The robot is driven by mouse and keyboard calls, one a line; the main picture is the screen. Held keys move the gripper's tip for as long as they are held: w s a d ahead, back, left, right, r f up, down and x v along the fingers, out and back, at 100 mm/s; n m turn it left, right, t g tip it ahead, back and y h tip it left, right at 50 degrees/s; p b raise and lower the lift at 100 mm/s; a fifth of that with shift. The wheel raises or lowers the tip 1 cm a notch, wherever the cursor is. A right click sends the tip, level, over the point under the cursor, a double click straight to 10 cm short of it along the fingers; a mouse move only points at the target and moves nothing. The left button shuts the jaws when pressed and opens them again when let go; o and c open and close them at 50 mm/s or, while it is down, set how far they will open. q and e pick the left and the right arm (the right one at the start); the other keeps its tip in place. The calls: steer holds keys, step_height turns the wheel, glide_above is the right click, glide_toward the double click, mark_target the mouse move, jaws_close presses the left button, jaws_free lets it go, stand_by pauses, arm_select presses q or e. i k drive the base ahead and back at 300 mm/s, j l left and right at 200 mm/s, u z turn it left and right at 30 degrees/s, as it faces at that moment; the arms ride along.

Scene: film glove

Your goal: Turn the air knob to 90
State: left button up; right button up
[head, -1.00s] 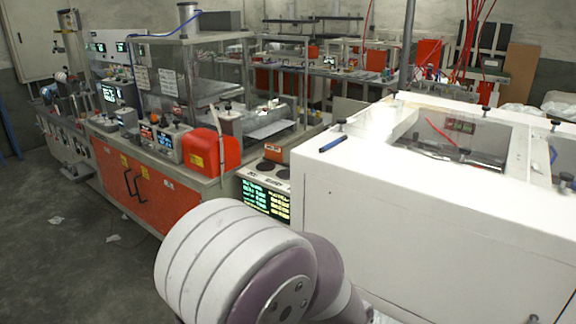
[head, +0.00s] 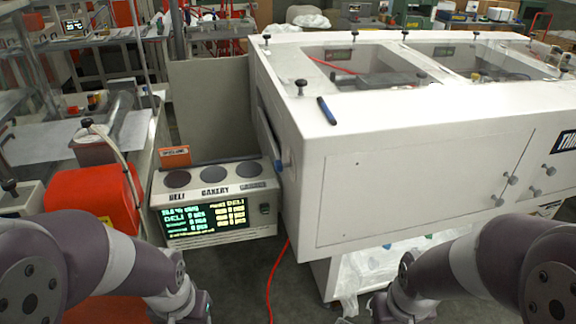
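No knob that I can read as the air knob, and no 90 mark, can be made out in the head view. A small grey-blue knob (head: 285,161) sticks out at the left side of the large white machine (head: 400,160). Small grey knobs (head: 512,180) sit on its front doors at the right. My left and right forearms reach in from the lower corners, and both run out of the bottom edge. Neither gripper is in view.
A display unit (head: 220,213) with three dark round pads stands left of the white machine. A red box (head: 95,198) is further left. A blue pen (head: 326,110) lies on the machine's top. A red cable (head: 277,280) hangs to the floor between them.

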mark_target(278, 164)
steer(key=i+j, duration=0.2)
steer(key=j, duration=0.15)
steer(key=i+j+z, duration=0.1)
steer(key=j, duration=0.25)
steer(key=i+j, duration=0.5)
steer(key=j, duration=0.2)
steer(key=l+z, duration=0.05)
